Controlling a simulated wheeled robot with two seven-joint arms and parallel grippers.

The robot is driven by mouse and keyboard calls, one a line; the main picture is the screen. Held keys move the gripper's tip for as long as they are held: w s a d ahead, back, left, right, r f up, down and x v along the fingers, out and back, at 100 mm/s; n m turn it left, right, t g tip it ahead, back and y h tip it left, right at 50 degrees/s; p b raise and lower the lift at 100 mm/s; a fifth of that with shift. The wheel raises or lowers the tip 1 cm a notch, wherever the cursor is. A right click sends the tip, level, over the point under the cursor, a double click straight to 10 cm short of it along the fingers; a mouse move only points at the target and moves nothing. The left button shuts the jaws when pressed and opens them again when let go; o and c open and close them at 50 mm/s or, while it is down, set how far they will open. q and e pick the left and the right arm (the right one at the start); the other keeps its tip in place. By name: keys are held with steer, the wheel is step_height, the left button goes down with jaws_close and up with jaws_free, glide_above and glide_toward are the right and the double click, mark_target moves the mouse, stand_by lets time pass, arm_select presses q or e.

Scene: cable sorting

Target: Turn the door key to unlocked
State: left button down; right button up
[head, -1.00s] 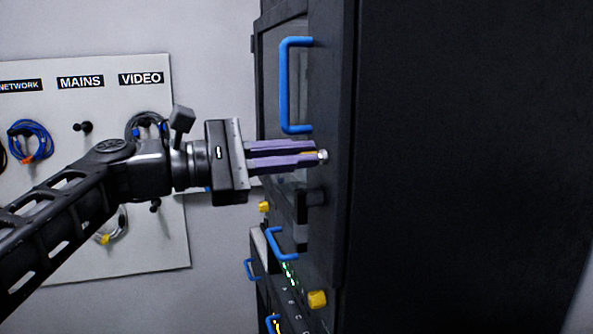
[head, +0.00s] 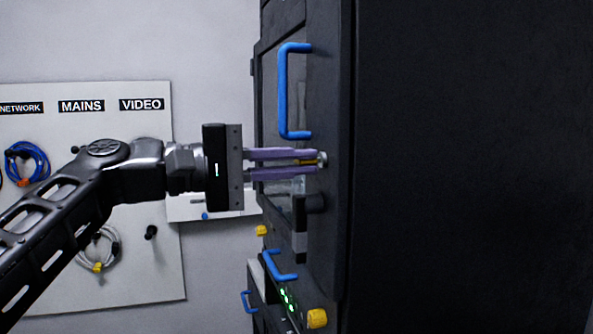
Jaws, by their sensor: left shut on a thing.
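The brass-coloured door key (head: 306,162) sits in a round silver lock (head: 322,159) on the dark cabinet door (head: 328,230). My left gripper (head: 316,164) comes in level from the left. Its two purple fingers lie one above and one below the key and are shut on it, with their tips close to the lock. The fingers hide part of the key, and I cannot read its exact angle. My right gripper is not in view.
A blue door handle (head: 283,90) stands out above my left gripper. A dark latch-like part (head: 301,225) juts out below it. Lower down are blue handles and yellow knobs (head: 317,318). A white board (head: 130,280) with hanging cables is behind my arm.

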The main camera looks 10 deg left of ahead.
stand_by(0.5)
arm_select(q)
steer(key=c, duration=1.5)
jaws_free()
steer(key=v, duration=0.7)
steer(key=shift+s+a+b, duration=0.25)
steer(key=shift+a+b, duration=0.1)
steer(key=shift+b, duration=0.05)
